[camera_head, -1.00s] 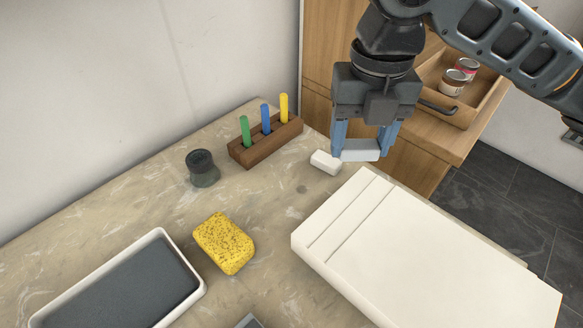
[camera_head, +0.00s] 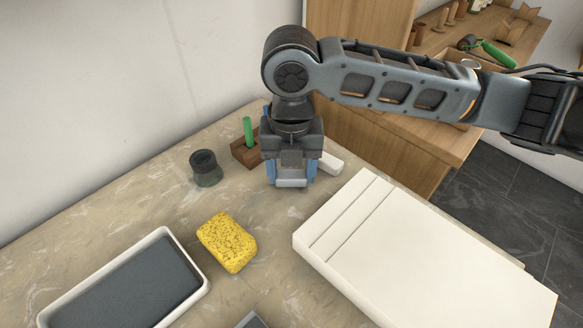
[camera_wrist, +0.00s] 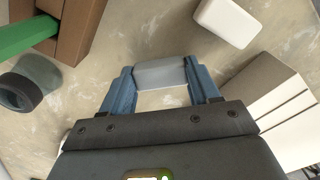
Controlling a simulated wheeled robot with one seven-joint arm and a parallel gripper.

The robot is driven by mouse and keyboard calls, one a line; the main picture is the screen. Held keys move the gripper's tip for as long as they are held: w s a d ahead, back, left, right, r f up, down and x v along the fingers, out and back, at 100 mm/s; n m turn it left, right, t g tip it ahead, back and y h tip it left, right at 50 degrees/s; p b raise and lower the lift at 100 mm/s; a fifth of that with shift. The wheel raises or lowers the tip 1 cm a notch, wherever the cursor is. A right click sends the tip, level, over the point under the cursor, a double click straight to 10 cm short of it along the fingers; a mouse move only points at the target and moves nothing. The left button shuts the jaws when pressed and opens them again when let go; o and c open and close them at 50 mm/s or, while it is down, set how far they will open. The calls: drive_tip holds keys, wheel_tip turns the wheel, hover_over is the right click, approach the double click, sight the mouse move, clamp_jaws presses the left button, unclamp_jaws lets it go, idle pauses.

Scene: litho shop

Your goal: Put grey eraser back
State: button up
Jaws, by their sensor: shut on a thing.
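My gripper (camera_head: 291,183) is shut on the grey eraser (camera_head: 291,182), a small pale grey block held across between the blue fingers. The eraser also shows in the wrist view (camera_wrist: 161,73), between the fingertips, over the stone tabletop (camera_head: 130,205). I cannot tell whether it touches the top. A white eraser (camera_head: 331,163) lies on the tabletop just right of and behind my gripper; it also shows in the wrist view (camera_wrist: 227,22).
A wooden crayon block (camera_head: 243,153) with a green stick (camera_head: 248,131) stands behind my gripper, partly hidden. A dark round pot (camera_head: 205,167), yellow sponge (camera_head: 227,242) and white-rimmed tray (camera_head: 200,296) are left. A thick pale slab (camera_head: 430,250) is right. Bare tabletop lies between sponge and slab.

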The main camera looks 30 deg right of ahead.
sight(291, 173)
drive_tip(key=shift+f, duration=0.25)
drive_tip(key=shift+f, duration=0.15)
drive_tip(key=o, duration=0.9)
drive_tip(key=shift+o, duration=0.2)
wheel_tip(291, 173, up, 12)
drive_tip(key=shift+r, duration=0.25)
